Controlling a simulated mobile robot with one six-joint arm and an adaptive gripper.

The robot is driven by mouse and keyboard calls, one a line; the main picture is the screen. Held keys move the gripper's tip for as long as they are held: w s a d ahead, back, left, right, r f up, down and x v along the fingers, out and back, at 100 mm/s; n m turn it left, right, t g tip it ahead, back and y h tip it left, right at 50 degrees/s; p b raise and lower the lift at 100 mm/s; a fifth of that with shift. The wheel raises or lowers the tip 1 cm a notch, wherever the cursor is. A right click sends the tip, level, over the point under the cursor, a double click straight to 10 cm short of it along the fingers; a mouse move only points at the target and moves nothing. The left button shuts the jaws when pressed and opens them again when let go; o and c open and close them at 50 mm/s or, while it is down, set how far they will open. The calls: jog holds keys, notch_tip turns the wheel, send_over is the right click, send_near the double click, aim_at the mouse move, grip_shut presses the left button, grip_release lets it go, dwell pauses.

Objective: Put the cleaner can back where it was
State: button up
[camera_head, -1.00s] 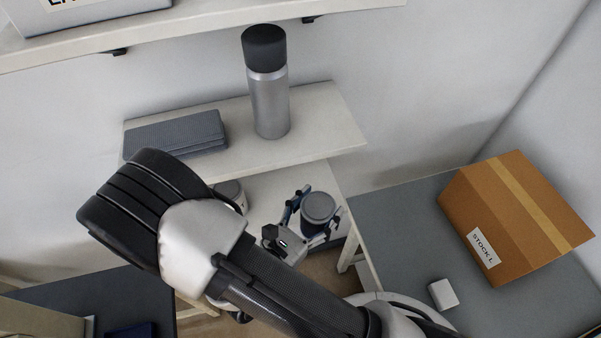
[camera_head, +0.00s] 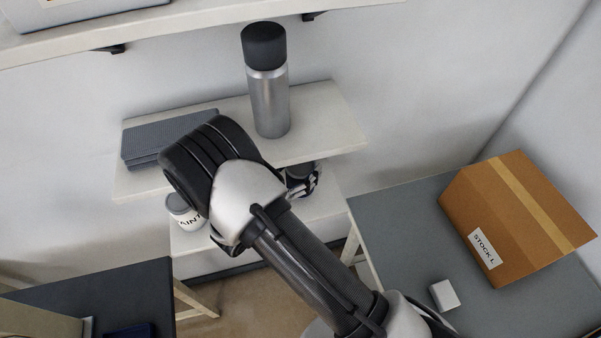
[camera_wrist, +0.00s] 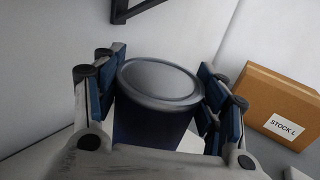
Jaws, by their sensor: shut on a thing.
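A dark blue can with a grey lid (camera_wrist: 160,82), which I take to be the cleaner can, is between the two blue-padded fingers of my gripper (camera_wrist: 160,95) in the wrist view. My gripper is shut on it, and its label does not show. In the head view my gripper (camera_head: 304,183) is at the right end of the lower shelf (camera_head: 315,207), just below the front edge of the upper shelf. My arm and the upper shelf hide most of the can there. I cannot tell whether the can touches the lower shelf.
A paint can (camera_head: 183,212) stands at the lower shelf's left. A cardboard box (camera_head: 510,215) and small white block (camera_head: 444,294) sit on the grey surface at right.

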jog(key=shift+w+f, duration=0.2)
jog(key=shift+f, duration=1.6)
jog(key=shift+b, duration=0.35)
jog(key=o, duration=1.5)
jog(key=shift+f, duration=0.15)
jog(key=shift+s+a+r, duration=0.2)
jog(key=v, duration=1.1)
jog(key=shift+s+a, duration=0.2)
jog(key=shift+a, duration=0.05)
